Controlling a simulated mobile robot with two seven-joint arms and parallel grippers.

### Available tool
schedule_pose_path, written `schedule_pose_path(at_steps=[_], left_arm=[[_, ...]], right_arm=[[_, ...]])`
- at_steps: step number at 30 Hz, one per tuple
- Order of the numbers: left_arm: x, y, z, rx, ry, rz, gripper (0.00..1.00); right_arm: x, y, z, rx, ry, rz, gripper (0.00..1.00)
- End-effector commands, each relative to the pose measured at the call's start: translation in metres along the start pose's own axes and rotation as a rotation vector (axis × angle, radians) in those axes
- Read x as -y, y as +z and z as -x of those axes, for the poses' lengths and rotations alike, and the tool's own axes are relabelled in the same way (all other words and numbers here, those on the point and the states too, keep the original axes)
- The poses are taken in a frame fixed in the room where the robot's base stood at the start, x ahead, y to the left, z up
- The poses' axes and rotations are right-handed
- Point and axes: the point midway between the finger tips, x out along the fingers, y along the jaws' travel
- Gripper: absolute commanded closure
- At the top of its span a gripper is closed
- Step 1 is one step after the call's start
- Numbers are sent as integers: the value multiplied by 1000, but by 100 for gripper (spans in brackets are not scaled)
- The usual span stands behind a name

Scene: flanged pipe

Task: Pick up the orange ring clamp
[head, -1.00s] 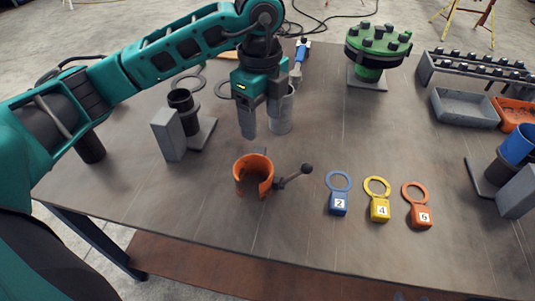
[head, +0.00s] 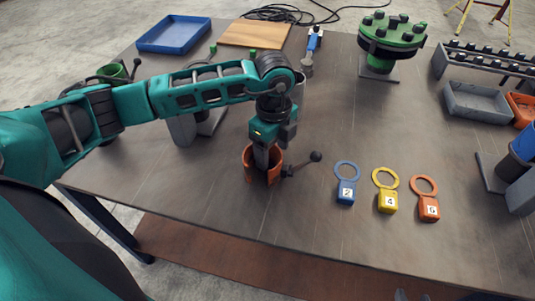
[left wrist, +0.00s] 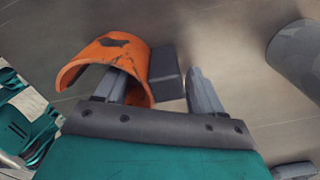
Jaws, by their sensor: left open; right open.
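There the left gripper (left wrist: 155,86) is open, one finger inside the ring's curve and the other right of the block, with a visible gap.
Blue (head: 346,191), yellow (head: 387,201) and orange (head: 428,207) numbered ring tags lie to the right of the clamp. A green bolted flange (head: 391,37) stands at the back. A grey tray (head: 475,100) lies at the right. The middle of the table is clear.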

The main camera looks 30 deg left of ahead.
Motion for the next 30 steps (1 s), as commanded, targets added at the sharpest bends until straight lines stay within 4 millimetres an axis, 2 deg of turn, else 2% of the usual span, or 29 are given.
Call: schedule_pose_path(at_steps=[6,27,30], left_arm=[[0,0,-1,-1,0,0,31],[0,0,0,0,0,0,98],[0,0,0,0,0,0,100]], right_arm=[[0,-1,0,-1,0,0,57],[0,2,1,3,0,-1,57],[0,2,1,3,0,-1,57]])
